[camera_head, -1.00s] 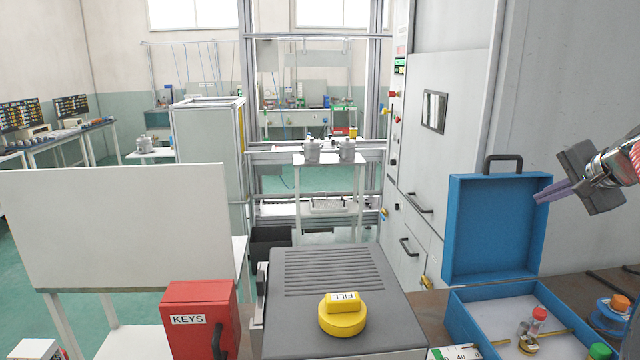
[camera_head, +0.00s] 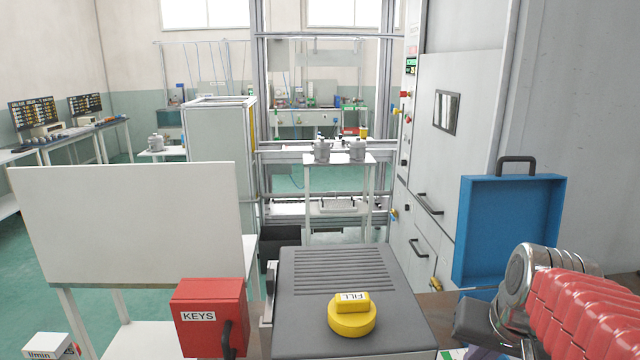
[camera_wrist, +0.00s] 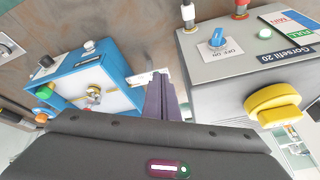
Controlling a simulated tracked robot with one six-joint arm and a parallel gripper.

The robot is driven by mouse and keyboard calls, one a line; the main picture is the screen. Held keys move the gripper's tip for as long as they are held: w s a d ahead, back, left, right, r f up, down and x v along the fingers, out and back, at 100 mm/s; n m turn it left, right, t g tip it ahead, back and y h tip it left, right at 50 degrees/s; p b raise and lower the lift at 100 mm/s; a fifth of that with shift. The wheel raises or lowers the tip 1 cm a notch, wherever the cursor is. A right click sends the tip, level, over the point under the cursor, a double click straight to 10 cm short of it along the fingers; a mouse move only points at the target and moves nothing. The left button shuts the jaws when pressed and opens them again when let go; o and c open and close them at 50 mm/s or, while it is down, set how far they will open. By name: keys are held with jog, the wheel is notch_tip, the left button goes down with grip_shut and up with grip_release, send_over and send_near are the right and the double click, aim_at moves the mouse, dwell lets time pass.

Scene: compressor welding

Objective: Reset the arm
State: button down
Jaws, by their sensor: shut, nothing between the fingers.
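My arm shows at the lower right of the head view, with its red ribbed sleeve and dark gripper body in front of the open blue case (camera_head: 512,215). In the wrist view, the two purple fingers of my gripper (camera_wrist: 161,80) are together with nothing between them. They point out over the brown bench top (camera_wrist: 110,25), between the blue case (camera_wrist: 60,72) and a grey control unit (camera_wrist: 225,60).
A yellow FILL knob (camera_head: 351,318) sits on the dark ribbed cover, beside a red KEYS box (camera_head: 210,318). A white panel (camera_head: 130,225) stands at left. A tall grey cabinet (camera_head: 465,80) stands behind the bench. The wrist view shows a blue OFF/ON knob (camera_wrist: 218,37).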

jog(key=s+a+f+n, duration=0.2)
jog(key=s+a+n, duration=0.2)
jog(key=s+a, duration=0.5)
jog(key=shift+a+t+y, duration=0.3)
jog(key=shift+a+t, duration=0.1)
jog(key=shift+a, duration=0.1)
